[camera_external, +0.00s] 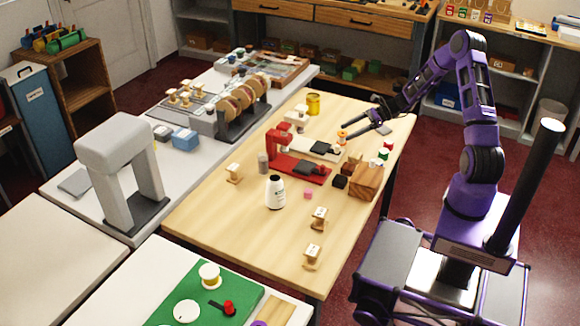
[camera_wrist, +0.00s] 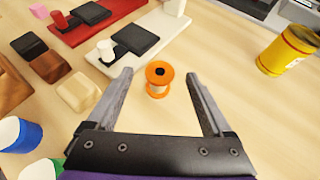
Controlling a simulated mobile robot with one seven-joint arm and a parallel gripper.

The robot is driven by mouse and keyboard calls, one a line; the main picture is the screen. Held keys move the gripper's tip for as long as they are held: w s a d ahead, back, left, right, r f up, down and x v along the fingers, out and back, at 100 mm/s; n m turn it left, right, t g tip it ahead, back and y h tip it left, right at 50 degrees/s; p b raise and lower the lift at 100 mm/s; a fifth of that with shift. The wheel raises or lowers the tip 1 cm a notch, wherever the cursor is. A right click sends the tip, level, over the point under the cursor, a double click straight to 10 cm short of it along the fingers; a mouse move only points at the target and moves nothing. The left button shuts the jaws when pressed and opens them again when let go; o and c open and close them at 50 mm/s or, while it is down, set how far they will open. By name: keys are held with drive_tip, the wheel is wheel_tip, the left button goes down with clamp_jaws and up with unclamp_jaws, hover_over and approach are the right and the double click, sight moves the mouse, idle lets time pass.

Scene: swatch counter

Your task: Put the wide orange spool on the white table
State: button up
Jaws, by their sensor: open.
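The orange spool (camera_wrist: 159,88) stands upright on the light wooden table, with orange flanges and a pale wound middle. It also shows in the external view (camera_external: 342,137), near the table's far right part. My gripper (camera_wrist: 159,73) is open, its two fingers apart on either side of the spool in the wrist view, with a gap on each side. In the external view my gripper (camera_external: 358,128) hangs beside the spool at the right. White tabletops are at the left: a long one (camera_external: 150,215) carrying a grey arch and others nearer the front (camera_external: 62,250).
Near the spool are a white device (camera_external: 318,149), a red device (camera_external: 300,168), wooden blocks (camera_external: 366,182) and a yellow can (camera_external: 313,103). A white bottle (camera_external: 275,192) and small wooden stands (camera_external: 313,255) stand further left and front. A green mat (camera_external: 190,305) lies at the front.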

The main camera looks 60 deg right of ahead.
drive_tip(key=shift+w+a+f, duration=0.25)
drive_tip(key=shift+w, duration=0.1)
drive_tip(key=shift+c, duration=0.2)
clamp_jaws()
